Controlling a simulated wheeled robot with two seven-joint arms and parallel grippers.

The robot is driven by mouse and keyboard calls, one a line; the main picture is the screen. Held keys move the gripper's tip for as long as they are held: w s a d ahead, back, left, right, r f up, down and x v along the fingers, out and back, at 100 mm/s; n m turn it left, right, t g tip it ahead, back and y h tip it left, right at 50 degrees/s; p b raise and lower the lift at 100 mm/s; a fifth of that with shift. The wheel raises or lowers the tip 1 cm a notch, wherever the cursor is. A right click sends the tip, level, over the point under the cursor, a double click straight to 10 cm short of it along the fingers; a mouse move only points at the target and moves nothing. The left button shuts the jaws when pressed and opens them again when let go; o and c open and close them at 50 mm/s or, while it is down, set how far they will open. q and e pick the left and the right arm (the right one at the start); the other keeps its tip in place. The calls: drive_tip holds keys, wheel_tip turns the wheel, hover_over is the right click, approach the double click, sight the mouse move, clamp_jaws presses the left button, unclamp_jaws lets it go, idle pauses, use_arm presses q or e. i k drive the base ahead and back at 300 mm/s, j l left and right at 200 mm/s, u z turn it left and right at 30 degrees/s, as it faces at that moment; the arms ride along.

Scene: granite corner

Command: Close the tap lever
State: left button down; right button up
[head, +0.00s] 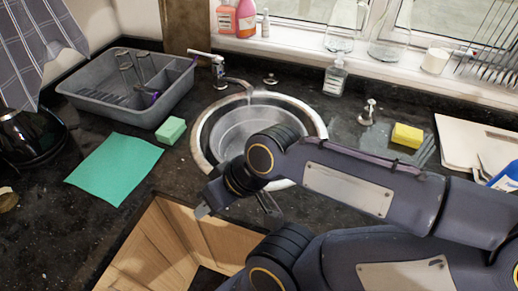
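The tap (219,72) stands at the back left of the round steel sink (316,121), with its spout reaching over the basin. Its lever (203,55) is a light bar pointing up and to the left from the tap's top. A small pale streak shows below the spout end; I cannot tell if it is running water. My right gripper (238,212) is over the sink's front edge, well short of the tap, with its two fingers spread and nothing between them. My arm hides the front right of the sink. My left gripper is not in view.
A grey dish tub (128,101) stands left of the tap. A green sponge (171,130) and a green cloth (115,168) lie left of the sink. A soap bottle (335,77), a dispenser (367,112) and a yellow sponge (407,135) are to the right.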

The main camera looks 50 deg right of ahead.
sight(218, 59)
drive_tip(key=z, duration=1.4)
